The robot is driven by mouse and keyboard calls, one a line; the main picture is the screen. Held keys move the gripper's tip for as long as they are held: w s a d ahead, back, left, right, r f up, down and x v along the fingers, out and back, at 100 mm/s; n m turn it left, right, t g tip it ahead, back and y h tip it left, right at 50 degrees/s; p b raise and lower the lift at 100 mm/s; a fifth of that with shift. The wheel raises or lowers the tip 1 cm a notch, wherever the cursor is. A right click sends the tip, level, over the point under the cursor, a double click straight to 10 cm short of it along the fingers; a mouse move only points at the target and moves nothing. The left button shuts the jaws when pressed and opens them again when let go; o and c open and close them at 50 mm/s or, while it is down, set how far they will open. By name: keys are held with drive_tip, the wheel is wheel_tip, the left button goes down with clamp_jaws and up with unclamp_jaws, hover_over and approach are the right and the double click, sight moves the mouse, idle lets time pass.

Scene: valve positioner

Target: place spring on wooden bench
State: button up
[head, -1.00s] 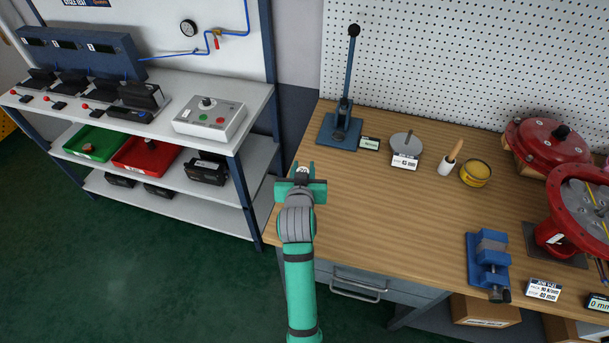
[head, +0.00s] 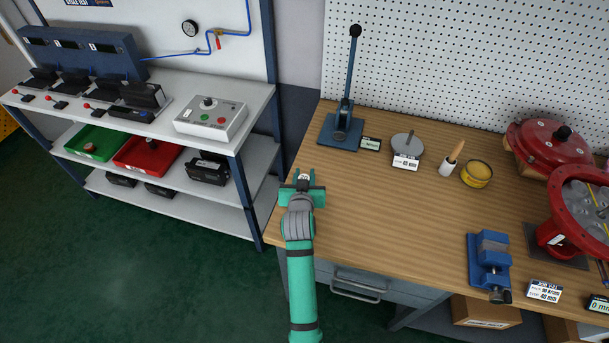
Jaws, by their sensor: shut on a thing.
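My gripper (head: 303,182) is over the left end of the wooden bench (head: 400,225), near its front left corner. Its jaws are shut on a small pale thing, taken to be the spring (head: 303,177); only its top shows between the fingers. The rest of it is hidden by the gripper, so I cannot tell whether it touches the bench top.
A lever press (head: 341,130) stands behind the gripper. A round plate with a post (head: 407,145), a brush (head: 452,160) and a yellow tin (head: 476,174) are farther right. A blue vise (head: 489,262) and red housing (head: 575,225) stand at right. The bench's middle is clear.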

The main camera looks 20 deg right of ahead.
drive_tip(key=shift+f, duration=0.1)
drive_tip(key=o, duration=1.1)
drive_tip(key=shift+s+r, duration=0.1)
drive_tip(key=shift+r, duration=0.1)
drive_tip(key=v, duration=1.2)
drive_tip(key=shift+a, duration=0.1)
drive_tip(key=shift+f, duration=0.15)
